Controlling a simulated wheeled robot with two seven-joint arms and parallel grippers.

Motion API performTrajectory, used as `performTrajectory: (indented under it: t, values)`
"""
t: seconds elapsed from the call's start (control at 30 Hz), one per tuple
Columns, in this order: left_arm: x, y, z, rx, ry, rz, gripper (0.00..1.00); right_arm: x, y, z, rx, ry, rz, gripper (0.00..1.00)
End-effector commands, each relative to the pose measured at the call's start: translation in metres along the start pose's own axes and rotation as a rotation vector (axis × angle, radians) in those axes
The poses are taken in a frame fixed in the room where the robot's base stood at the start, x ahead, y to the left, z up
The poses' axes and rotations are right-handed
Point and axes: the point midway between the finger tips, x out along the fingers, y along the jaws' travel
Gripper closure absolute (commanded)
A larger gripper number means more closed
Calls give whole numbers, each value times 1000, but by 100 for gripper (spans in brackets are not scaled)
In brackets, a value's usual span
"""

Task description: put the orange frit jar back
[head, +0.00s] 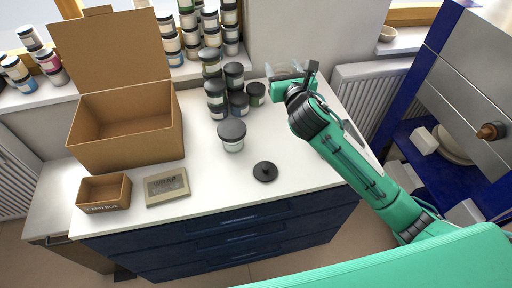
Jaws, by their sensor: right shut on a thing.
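My right gripper (297,88) is over the back right end of the white worktop, by the wall and radiator. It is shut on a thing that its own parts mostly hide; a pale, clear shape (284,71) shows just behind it. I cannot tell whether this is the orange frit jar. No jar with clear orange contents can be made out. Several dark-lidded jars (216,92) stand in a stacked group left of the gripper. One larger jar (232,136) stands upright alone in front of them. My left gripper is out of view.
A black round knobbed piece (265,172) lies on the worktop (215,190). An open cardboard box (126,130), a small carton (103,192) and a flat packet (167,187) are at left. More jars line the sill (190,69). The worktop's front right is clear. A kiln (475,90) stands at right.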

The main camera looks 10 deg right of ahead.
Motion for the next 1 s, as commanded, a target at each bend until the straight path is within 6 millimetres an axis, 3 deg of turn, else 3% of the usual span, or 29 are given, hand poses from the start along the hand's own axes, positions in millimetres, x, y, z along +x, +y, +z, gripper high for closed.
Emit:
performTrajectory:
  t: [0.17,0.4,0.6,1.0]
  values:
    - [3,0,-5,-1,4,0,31,0,-2,-25,2,8,-8,69]
    - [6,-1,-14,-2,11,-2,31,0,-2,-90,2,8,-8,69]
    - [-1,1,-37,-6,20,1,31,0,-1,-139,3,6,-7,69]
    - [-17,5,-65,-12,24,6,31,0,-2,-184,2,3,-7,69]
